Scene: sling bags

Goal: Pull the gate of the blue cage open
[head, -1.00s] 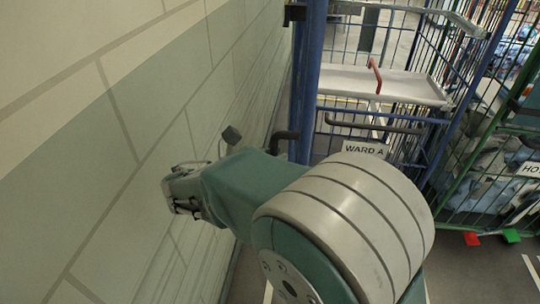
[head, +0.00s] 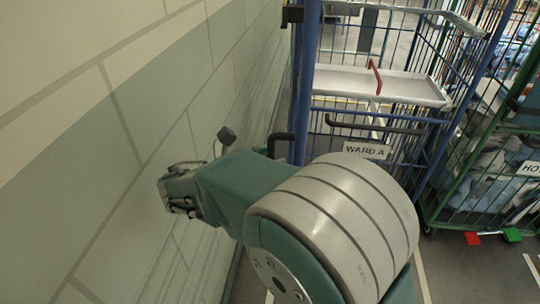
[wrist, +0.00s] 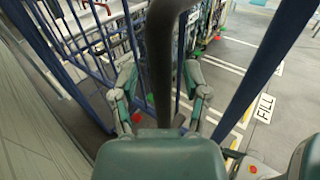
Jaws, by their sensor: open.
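The blue cage (head: 306,80) stands ahead beside the wall, with a "WARD A" sign (head: 366,149) on its front. A dark handle (head: 281,141) projects from its left blue post. My gripper (wrist: 160,78) shows in the wrist view with its two fingers apart. A dark bar (wrist: 160,50), apparently that handle, runs down between them. I cannot tell whether the fingers touch it. Blue bars (wrist: 75,40) lie beyond on the left and a blue post (wrist: 265,65) on the right.
A tiled wall (head: 100,150) runs close on the left of my arm. A white shelf (head: 375,84) and a red lever (head: 375,76) are at the cage. A green cage (head: 480,190) with grey contents stands to the right. Floor markings include "FILL" (wrist: 265,107).

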